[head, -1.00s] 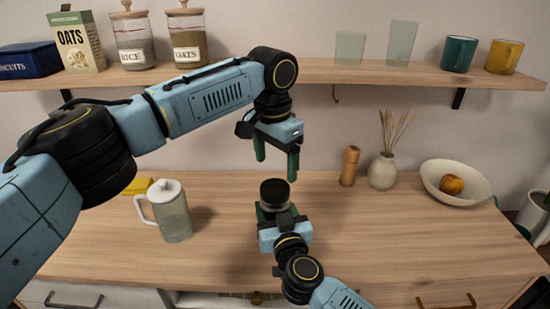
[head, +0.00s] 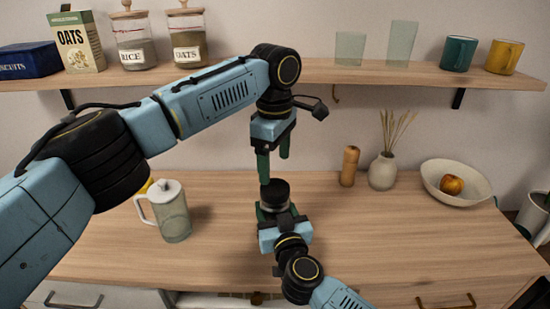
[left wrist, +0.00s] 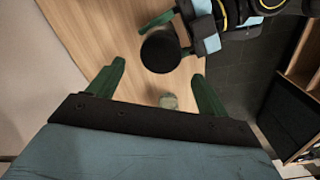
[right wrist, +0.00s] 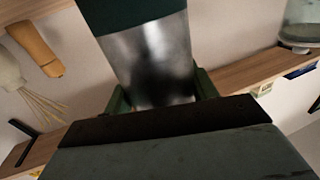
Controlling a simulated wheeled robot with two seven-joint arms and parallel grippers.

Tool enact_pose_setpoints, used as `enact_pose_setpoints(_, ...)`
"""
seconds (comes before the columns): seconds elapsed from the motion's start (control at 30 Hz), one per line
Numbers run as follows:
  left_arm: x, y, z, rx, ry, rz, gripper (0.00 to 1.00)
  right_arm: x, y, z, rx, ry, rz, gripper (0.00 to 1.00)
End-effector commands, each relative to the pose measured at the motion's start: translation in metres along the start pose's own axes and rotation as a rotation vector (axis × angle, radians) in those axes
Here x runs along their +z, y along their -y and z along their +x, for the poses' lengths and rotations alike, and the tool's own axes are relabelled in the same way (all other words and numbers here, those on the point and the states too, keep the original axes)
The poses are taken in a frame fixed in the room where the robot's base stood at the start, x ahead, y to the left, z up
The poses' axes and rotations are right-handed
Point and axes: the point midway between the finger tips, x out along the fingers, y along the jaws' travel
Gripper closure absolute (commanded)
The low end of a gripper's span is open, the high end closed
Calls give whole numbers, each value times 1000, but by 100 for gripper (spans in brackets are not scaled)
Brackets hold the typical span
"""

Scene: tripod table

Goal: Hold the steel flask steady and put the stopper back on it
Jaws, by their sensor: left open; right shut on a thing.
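The steel flask stands upright near the middle of the counter in the head view (head: 274,208), with a shiny steel body (right wrist: 155,60) and a dark green band in the right wrist view. The black stopper (head: 275,189) is on top of it, and shows as a black disc in the left wrist view (left wrist: 160,52). How firmly it is seated I cannot tell. My right gripper (head: 274,217) is shut around the flask's body. My left gripper (head: 275,169) is open and empty, just above the stopper, fingers pointing down.
A glass jug (head: 174,218) with a white lid stands left of the flask. A wooden mill (head: 349,166), a vase (head: 382,172) and a bowl (head: 456,190) with fruit stand at the back right. The shelf (head: 290,72) runs behind my left arm. The counter's right front is clear.

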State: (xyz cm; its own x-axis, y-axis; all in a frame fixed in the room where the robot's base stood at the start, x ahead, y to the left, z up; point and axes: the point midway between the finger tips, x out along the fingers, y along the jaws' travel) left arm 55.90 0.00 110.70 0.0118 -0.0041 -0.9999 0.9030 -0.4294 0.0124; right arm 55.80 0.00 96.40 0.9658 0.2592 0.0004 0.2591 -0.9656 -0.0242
Motion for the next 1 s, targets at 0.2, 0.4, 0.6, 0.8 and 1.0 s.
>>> enact_pose_setpoints(0.2,1,0,0,-9,-1,-308,22,2,0,0,-1,3,2,100)
enact_pose_setpoints(0.4,1,1,0,-13,-3,-433,22,2,0,0,-1,3,2,100)
enact_pose_setpoints(0.6,0,1,0,-13,-4,-447,22,2,0,0,-1,3,2,100)
enact_pose_setpoints(0.8,0,1,1,-13,-4,-445,22,2,0,0,-1,3,2,100)
enact_pose_setpoints(1.0,0,1,21,-14,-5,-445,22,2,0,0,-1,3,2,100)
